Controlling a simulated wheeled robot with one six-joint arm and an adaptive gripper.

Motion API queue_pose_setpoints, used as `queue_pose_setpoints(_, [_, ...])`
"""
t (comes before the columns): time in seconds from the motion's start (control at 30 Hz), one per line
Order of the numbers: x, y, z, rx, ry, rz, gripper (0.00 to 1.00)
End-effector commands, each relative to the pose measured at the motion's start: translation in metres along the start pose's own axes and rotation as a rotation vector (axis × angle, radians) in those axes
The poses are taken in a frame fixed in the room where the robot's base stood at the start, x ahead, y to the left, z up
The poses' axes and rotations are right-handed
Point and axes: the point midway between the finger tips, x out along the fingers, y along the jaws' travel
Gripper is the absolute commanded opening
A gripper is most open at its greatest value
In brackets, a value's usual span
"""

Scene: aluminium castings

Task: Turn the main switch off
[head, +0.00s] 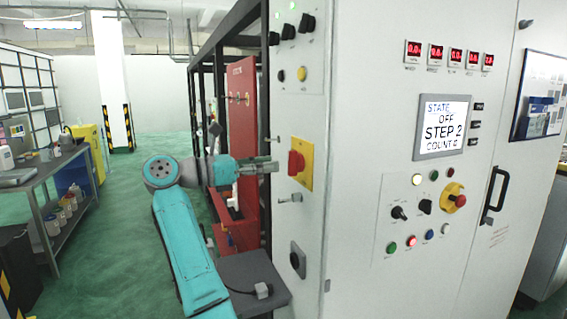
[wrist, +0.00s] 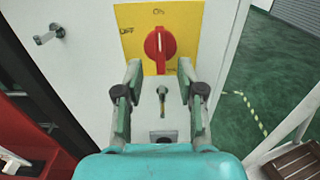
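The main switch (head: 296,162) is a red rotary handle on a yellow plate (head: 306,156) on the side of the grey cabinet. In the wrist view the red handle (wrist: 160,44) stands upright, its white mark towards ON at the top; OFF is at the plate's upper left. My gripper (head: 273,167) is in front of the switch. In the wrist view my gripper (wrist: 160,69) is open, a finger on each side below the handle, with nothing between them. Whether the fingertips touch the plate I cannot tell.
A metal latch (head: 290,198) sits below the yellow plate. The cabinet front has a screen (head: 442,127) reading STATE OFF, STEP 2, and a red-yellow knob (head: 453,197). A red panel (head: 243,130) stands behind my gripper. A workbench (head: 45,185) is at the left; green floor lies between.

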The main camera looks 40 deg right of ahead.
Motion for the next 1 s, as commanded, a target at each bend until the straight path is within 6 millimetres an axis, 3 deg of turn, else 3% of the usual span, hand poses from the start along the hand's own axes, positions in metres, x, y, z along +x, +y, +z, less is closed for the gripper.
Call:
queue_pose_setpoints(0.1, [0.021, 0.0, 0.0, 0.001, 0.0, -0.001, 0.39])
queue_pose_setpoints(0.3, [0.043, 0.0, 0.0, 0.0, 0.0, 0.001, 0.39])
queue_pose_setpoints(0.7, [0.051, 0.0, 0.0, 0.0, -0.001, 0.001, 0.39])
queue_pose_setpoints(0.73, [0.051, 0.0, 0.0, 0.0, -0.001, 0.001, 0.36])
queue_pose_setpoints(0.87, [0.051, 0.0, 0.0, 0.0, -0.001, 0.001, 0.04])
queue_pose_setpoints(1.0, [0.05, 0.0, 0.0, 0.0, -0.001, 0.001, 0.0])
